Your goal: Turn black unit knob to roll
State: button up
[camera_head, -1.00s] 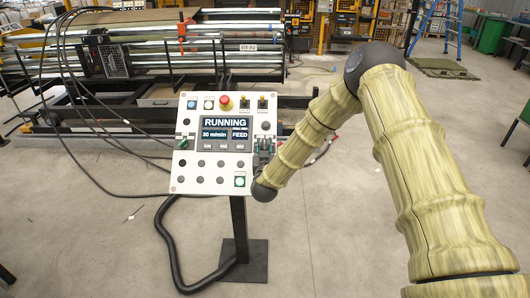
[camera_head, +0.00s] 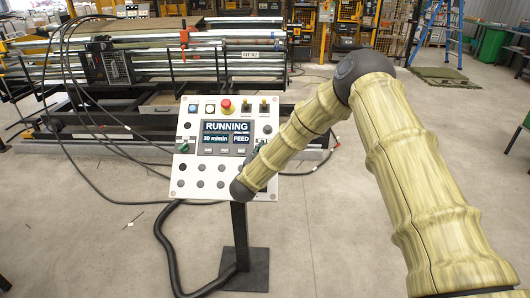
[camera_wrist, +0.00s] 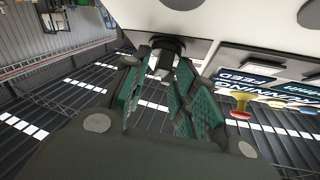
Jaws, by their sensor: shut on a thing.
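The black knob (camera_wrist: 167,43) shows in the wrist view as a dark round piece on the white panel face. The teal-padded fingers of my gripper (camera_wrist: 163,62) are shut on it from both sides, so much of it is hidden. In the head view my arm covers most of the gripper and the knob, at the right side of the control panel (camera_head: 188,187). The panel's screen (camera_head: 226,138) reads "RUNNING", "30 m/min" and "FEED". It also shows at the right of the wrist view, upside down.
The panel stands on a dark post (camera_head: 240,235). A red mushroom button (camera_head: 226,105) sits at its top, and a green knob (camera_head: 183,147) at its left. A black hose (camera_head: 165,240) curves on the floor. The roll machine (camera_head: 150,60) stands behind. The front floor is mostly clear.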

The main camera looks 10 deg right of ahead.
jog(key=shift+r, duration=0.1)
jog(key=o, duration=0.7)
jog(key=v, duration=1.2)
